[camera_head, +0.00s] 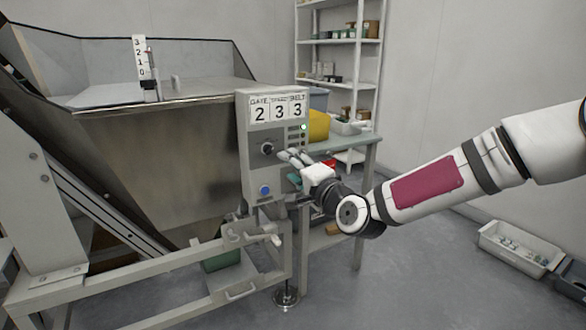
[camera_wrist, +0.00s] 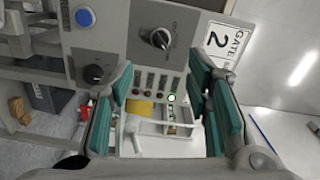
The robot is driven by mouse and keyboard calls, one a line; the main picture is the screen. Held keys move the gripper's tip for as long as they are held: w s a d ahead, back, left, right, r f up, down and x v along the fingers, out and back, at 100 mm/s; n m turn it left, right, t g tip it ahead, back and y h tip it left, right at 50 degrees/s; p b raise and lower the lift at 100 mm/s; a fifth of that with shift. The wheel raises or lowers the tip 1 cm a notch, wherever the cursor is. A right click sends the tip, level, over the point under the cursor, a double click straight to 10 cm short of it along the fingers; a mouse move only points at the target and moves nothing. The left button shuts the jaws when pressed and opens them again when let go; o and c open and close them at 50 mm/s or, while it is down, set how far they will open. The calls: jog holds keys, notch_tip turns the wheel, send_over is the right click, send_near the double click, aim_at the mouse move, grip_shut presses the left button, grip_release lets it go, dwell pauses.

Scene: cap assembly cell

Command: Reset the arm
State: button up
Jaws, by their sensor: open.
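My arm reaches in from the right in the head view. My gripper (camera_head: 291,166) is in front of the control panel (camera_head: 256,215), near its dark knob. In the wrist view my gripper (camera_wrist: 168,98) has its teal-padded fingers spread wide with nothing between them. Behind the gap the panel face (camera_wrist: 110,38) shows a black selector knob (camera_wrist: 160,39), a second dark knob (camera_wrist: 94,74), a blue button (camera_wrist: 85,17) and a lit green lamp (camera_wrist: 171,98). I cannot tell whether a finger touches the panel.
A large metal hopper (camera_head: 170,135) on a frame stands left of the panel. A table (camera_head: 350,142) with a yellow bin (camera_head: 318,126) is behind my gripper, and shelves (camera_head: 340,41) stand further back. A white crate (camera_head: 519,249) is on the floor at right. Floor below my arm is clear.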

jog(key=s+f+n+g+h, duration=0.2)
jog(key=s+f+n+g, duration=0.2)
jog(key=s+f+n, duration=0.15)
jog(key=s+d+f+n+g+h, duration=0.25)
jog(key=s+d+g+h, duration=0.2)
jog(key=s+d, duration=0.45)
jog(key=s+d+r+g+h, duration=0.3)
jog(key=s+d+h, duration=0.2)
jog(key=s+d, duration=0.9)
jog(key=s+d+r+g+y, duration=0.1)
jog(key=s+r+g+y, duration=0.15)
jog(key=s, duration=1.95)
notch_tip(320, 180, up, 36)
jog(key=n+t+h+p, duration=0.1)
jog(key=t+p, duration=0.2)
jog(key=p, duration=3.2)
jog(key=shift+d, duration=0.3)
jog(key=shift+r, duration=0.1)
